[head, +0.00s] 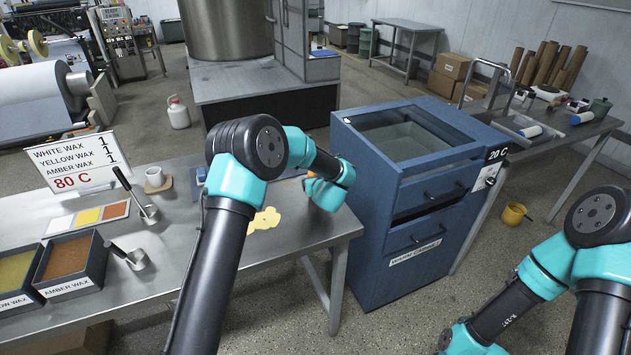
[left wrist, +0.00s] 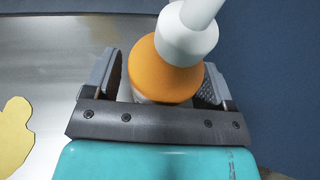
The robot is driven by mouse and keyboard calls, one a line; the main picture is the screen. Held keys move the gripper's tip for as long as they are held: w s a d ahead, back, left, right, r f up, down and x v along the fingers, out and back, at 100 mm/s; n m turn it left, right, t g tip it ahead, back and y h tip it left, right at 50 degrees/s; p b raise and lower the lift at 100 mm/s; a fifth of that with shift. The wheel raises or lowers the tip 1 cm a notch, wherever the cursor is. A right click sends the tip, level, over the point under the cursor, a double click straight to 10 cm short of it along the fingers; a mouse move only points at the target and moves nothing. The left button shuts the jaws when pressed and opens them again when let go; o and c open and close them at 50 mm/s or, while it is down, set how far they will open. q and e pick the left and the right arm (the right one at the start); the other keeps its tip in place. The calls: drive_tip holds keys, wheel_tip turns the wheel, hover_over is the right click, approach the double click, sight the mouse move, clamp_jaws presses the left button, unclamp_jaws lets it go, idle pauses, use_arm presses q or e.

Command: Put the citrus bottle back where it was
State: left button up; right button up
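The citrus bottle, with an orange shoulder (left wrist: 165,78) and a white nozzle, stands between the fingers of my left gripper (left wrist: 165,88) in the left wrist view. The fingers press against its pale body on both sides, below the orange part. In the head view my left gripper (head: 318,185) is by the right end of the steel table (head: 312,238), beside the blue cabinet. The bottle is mostly hidden there by my arm. I cannot tell whether its base touches the table. My right arm is at the lower right; its fingers are out of view.
The blue cabinet (head: 382,225) stands just right of the table. A yellow wax patch (head: 265,219) lies near the gripper.

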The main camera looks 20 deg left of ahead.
use_arm(q)
drive_tip(key=shift+r, duration=0.15)
drive_tip(key=shift+s+d+r, duration=0.1)
drive_tip(key=v, duration=1.1)
drive_tip(key=shift+s+d+r, duration=0.1)
drive_tip(key=shift+s+d, duration=0.05)
drive_tip(key=shift+s, duration=0.15)
